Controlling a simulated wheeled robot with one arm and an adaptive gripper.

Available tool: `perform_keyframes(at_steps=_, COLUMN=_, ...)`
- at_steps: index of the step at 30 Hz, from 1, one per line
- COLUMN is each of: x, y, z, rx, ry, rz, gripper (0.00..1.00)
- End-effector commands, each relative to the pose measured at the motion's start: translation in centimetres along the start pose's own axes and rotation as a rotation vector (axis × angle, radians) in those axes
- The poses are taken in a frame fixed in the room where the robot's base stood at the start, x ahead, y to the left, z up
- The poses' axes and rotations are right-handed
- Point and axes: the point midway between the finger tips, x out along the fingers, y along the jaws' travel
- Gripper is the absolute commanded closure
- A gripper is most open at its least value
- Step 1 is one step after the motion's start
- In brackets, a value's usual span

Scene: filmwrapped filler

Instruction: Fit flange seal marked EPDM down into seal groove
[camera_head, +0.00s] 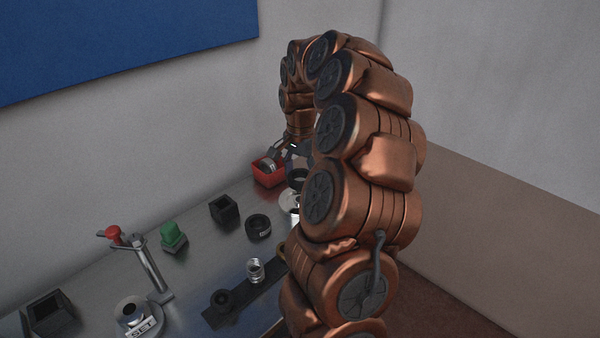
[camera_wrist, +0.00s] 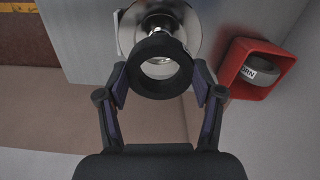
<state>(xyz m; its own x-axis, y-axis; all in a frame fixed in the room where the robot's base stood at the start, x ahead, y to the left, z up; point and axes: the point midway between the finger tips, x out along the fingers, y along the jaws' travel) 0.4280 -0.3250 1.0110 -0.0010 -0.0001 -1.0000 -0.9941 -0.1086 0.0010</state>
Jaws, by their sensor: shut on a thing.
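My gripper (camera_wrist: 159,82) is shut on a black ring (camera_wrist: 160,91), one pad on each side of it. No marking on the ring is readable. In the wrist view, a round metal flange (camera_wrist: 207,22) with a shiny central stem lies beyond the ring and is partly covered by it. I cannot tell whether ring and flange touch. In the head view, the black ring (camera_head: 298,175) shows above the pale round flange (camera_head: 287,199), which my arm partly hides. The seal groove is not clearly visible. A second black ring (camera_head: 258,227) with a small unreadable label lies on the bench.
A red bin (camera_head: 268,180) beside the flange holds a ring, its label partly reading "ORN" in the wrist view (camera_wrist: 247,72). A black box (camera_head: 224,209), green block (camera_head: 173,240), red-knobbed clamp (camera_head: 150,268), "SET" piece (camera_head: 131,309) and dark bar (camera_head: 232,306) stand leftward. Walls rise behind.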

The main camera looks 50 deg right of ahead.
Motion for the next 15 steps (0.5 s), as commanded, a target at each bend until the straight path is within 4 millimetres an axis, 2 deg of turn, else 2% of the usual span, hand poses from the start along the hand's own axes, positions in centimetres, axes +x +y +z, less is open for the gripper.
perform_keyframes(at_steps=1, x=0.8, y=0.0, z=0.0, rx=0.000, ry=0.000, rz=0.001, gripper=0.68)
perform_keyframes(at_steps=9, x=2.9, y=0.0, z=0.0, rx=0.000, ry=-0.001, rz=0.001, gripper=0.68)
perform_keyframes(at_steps=15, x=3.9, y=0.0, z=0.0, rx=0.000, ry=0.000, rz=0.001, gripper=0.68)
